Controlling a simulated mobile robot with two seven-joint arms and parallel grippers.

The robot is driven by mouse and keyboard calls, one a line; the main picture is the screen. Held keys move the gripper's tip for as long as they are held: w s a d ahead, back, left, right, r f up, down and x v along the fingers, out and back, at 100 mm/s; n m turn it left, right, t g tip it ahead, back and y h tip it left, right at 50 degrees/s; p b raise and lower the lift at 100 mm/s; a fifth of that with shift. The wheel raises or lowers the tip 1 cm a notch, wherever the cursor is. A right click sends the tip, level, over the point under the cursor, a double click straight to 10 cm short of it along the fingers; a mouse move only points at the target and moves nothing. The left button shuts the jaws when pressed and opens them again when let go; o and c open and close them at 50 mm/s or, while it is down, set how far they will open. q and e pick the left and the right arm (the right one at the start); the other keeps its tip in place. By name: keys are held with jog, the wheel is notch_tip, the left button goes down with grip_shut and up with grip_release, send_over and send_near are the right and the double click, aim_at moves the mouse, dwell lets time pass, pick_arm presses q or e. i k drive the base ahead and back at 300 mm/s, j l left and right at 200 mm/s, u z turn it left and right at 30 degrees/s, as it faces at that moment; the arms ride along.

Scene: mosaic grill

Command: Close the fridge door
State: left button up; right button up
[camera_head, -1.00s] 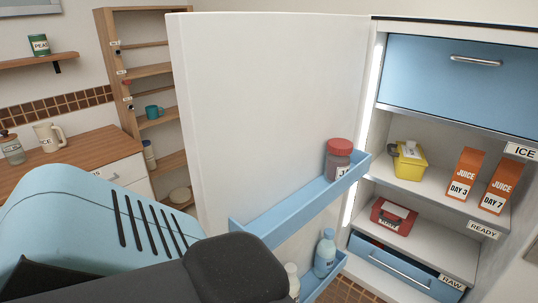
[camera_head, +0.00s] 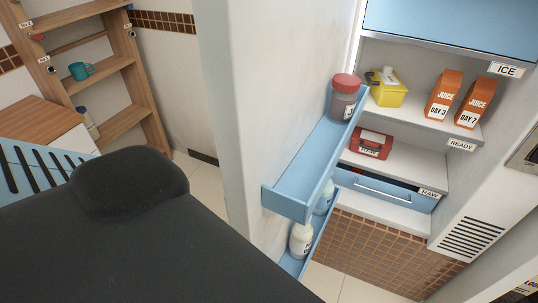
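The fridge door (camera_head: 275,90) stands wide open, a tall white panel on the left side of the fridge. Its inner side carries blue shelves (camera_head: 290,185) holding a red-lidded jar (camera_head: 344,96) and bottles, including a white one (camera_head: 301,240). The open fridge interior (camera_head: 405,165) shows to the right. A dark and light blue part of my own arm fills the lower left, in front of the door's near side. Neither gripper shows, so their hold on the door is hidden.
Inside the fridge are a yellow container (camera_head: 387,91), two orange juice cartons (camera_head: 443,95), a red box (camera_head: 371,144) and a blue drawer (camera_head: 385,190). A wooden shelf unit (camera_head: 105,75) stands left of the door. Tiled floor (camera_head: 205,178) is free between them.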

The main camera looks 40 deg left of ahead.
aim_at(269, 67)
jog(key=k+j, duration=0.1)
jog(key=j, duration=0.3)
jog(key=k+j, duration=0.1)
jog(key=j, duration=0.3)
jog(key=k+j, duration=0.1)
jog(key=j, duration=0.3)
jog(key=k+j, duration=0.1)
jog(key=j, duration=0.3)
